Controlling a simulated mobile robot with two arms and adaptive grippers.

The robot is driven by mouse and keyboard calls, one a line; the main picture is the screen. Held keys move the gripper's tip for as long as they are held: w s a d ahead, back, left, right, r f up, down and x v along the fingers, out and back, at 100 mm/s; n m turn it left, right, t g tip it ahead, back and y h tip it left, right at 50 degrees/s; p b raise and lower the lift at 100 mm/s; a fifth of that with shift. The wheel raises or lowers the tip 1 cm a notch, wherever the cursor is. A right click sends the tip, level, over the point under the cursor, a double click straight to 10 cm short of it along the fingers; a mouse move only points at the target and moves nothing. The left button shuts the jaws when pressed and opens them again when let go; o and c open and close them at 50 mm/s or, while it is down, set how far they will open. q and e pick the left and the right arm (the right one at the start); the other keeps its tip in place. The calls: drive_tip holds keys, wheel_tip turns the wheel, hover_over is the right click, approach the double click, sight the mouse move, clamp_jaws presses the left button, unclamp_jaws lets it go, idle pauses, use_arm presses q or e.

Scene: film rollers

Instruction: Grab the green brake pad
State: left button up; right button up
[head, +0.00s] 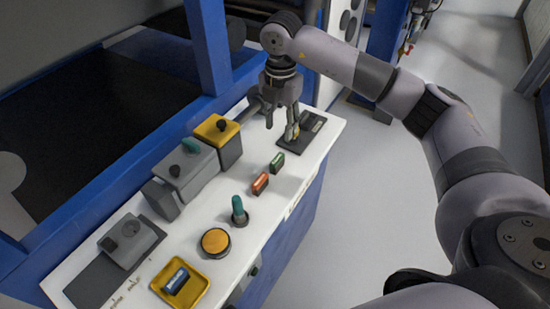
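The green brake pad (277,162), a small dark block with a green face, stands on the white panel top (205,198), just beyond a similar red one (260,183). My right gripper (281,128) hangs fingers-down over the far end of the panel, beyond the green pad. Its fingers are spread with nothing visible between them, apart from the pad. One fingertip is in front of a black plate (314,123), and whether it touches the plate is unclear. My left gripper is out of view.
A teal-topped knob (238,209), an orange round button (215,242) and a yellow tray (162,292) with a blue block (176,281) are nearer. Grey control boxes (187,166) and a yellow one (217,129) line the left side. Open floor lies right.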

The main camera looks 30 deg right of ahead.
hover_over(277, 158)
drive_tip(key=f, duration=0.6)
drive_tip(key=shift+s+d+p, duration=0.1)
drive_tip(key=shift+s+p, duration=0.3)
wheel_tip(277, 158, down, 3)
drive_tip(key=shift+f, duration=0.1)
drive_tip(key=f, duration=0.1)
drive_tip(key=f+p, duration=0.1)
drive_tip(key=f, duration=0.2)
drive_tip(key=shift+w+f, duration=0.2)
drive_tip(key=shift+w, duration=0.05)
drive_tip(key=shift+f, duration=0.25)
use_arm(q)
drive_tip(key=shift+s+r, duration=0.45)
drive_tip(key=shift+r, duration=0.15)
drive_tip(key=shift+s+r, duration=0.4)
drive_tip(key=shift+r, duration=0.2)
use_arm(e)
drive_tip(key=shift+c, duration=0.4)
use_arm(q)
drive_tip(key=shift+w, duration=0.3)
use_arm(e)
clamp_jaws()
